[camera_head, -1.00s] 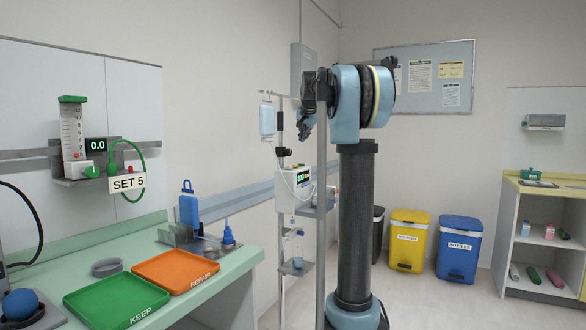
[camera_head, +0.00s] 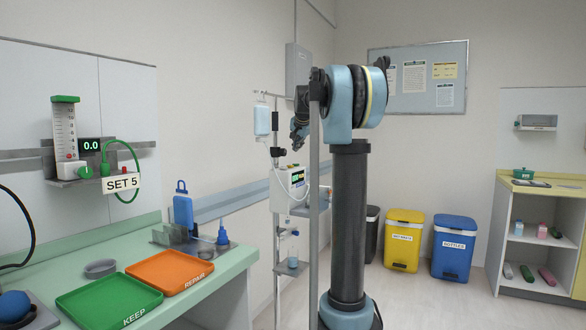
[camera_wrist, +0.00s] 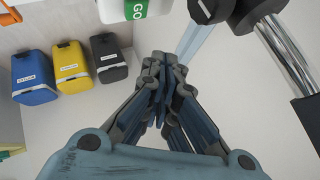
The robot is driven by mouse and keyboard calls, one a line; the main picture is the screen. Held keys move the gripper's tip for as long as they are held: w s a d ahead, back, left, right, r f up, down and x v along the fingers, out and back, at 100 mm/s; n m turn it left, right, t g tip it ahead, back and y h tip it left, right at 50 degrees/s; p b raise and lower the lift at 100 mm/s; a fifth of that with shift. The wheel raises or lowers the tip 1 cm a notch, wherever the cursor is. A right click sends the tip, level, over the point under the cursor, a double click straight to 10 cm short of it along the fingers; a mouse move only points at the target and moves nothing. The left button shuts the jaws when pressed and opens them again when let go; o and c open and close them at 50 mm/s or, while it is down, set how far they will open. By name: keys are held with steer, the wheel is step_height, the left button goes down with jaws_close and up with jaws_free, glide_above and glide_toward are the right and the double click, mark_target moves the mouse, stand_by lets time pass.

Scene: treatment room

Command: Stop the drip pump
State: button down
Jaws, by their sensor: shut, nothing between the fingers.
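The drip pump (camera_head: 284,190) is a white box with a small green-lit screen, mounted on a pole behind and left of my arm. A drip bag (camera_head: 262,121) hangs above it, and a tube runs at its right side. My gripper (camera_head: 297,140) is above the pump in the head view, partly hidden by a grey post. In the wrist view my gripper (camera_wrist: 168,75) is shut and empty, its fingertips together. Beyond the fingertips, at the top, is a white body with a green panel (camera_wrist: 136,8) reading "GO". The rest of that body is cut off.
A green counter with a green tray (camera_head: 108,303) and an orange tray (camera_head: 168,272) stands at the left. Yellow (camera_head: 401,240) and blue (camera_head: 453,247) bins stand at the back. In the wrist view a black and chrome pole (camera_wrist: 285,50) is close on the right.

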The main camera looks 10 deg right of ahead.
steer(key=shift+f, duration=2.1)
steer(key=shift+s+f, duration=0.15)
steer(key=shift+f, duration=0.6)
stand_by(0.7)
stand_by(0.4)
steer(key=shift+r, duration=0.9)
steer(key=shift+r, duration=2.5)
